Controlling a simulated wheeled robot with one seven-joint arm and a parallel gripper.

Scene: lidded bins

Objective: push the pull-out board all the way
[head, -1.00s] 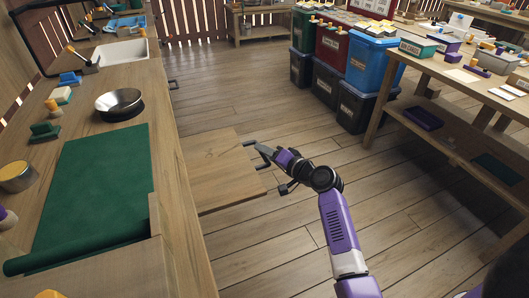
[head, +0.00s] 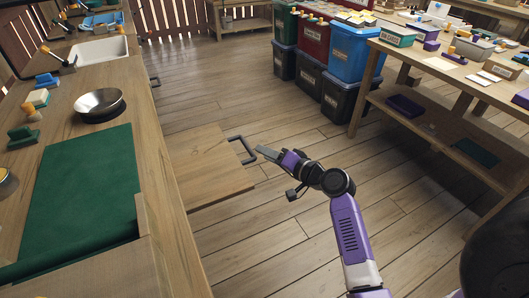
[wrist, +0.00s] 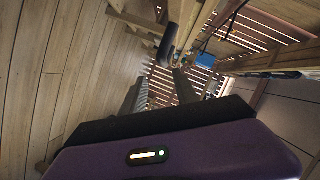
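The pull-out board (head: 203,168) is a flat wooden panel sticking out to the right from the counter in the head view. A dark bar handle (head: 247,157) is on its outer end. My gripper (head: 264,151) is just to the right of the handle, with its fingers pointing left towards the counter. A small gap seems to lie between them; contact cannot be made out. In the wrist view my gripper (wrist: 160,93) has its two fingers apart with nothing held between them. A dark rounded bar beyond them looks like the handle (wrist: 170,42).
The counter (head: 160,215) at the left carries a green mat (head: 75,195), a metal bowl (head: 99,103) and a sink (head: 95,58). Stacked lidded bins (head: 350,55) and a workbench (head: 425,70) stand at the right. The wooden floor around my arm is clear.

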